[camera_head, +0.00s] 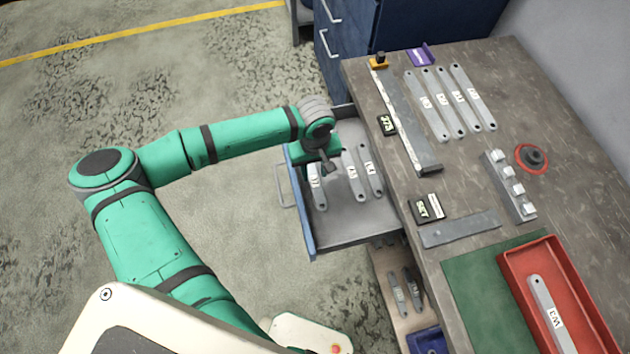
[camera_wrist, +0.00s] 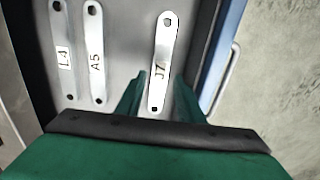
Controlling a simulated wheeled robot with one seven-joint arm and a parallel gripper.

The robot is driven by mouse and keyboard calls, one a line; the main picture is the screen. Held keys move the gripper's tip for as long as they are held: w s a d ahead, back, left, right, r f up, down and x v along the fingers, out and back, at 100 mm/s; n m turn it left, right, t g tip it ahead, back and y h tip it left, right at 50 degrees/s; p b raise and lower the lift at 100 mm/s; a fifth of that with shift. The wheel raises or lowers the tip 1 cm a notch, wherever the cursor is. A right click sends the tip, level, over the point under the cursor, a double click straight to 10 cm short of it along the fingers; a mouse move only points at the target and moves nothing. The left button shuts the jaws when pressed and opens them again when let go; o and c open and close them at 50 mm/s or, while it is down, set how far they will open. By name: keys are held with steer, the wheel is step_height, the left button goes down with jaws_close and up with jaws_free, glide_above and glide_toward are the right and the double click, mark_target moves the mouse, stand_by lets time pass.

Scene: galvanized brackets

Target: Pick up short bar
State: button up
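Three grey bars with rounded, holed ends lie in the open drawer. In the wrist view they are labelled L4 (camera_wrist: 64,50), A5 (camera_wrist: 95,45) and J7 (camera_wrist: 163,45). My gripper (camera_wrist: 158,88) is open above the drawer, its green fingers on either side of the lower end of the J7 bar. I cannot tell its height above the bar. In the head view my gripper (camera_head: 326,168) covers part of the J7 bar (camera_head: 318,193); the other two bars lie to its right.
The blue drawer (camera_head: 299,212) sticks out from the grey workbench (camera_head: 455,165). On the bench are several longer bars (camera_head: 450,100), a red disc-based knob (camera_head: 532,157), a block with white pegs (camera_head: 509,185) and a red tray (camera_head: 515,272) holding one bar. More bars (camera_head: 398,295) lie on a lower shelf.

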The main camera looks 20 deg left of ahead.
mark_target(314, 181)
steer(key=shift+f, duration=2.05)
jaws_close()
steer(key=shift+r, duration=0.1)
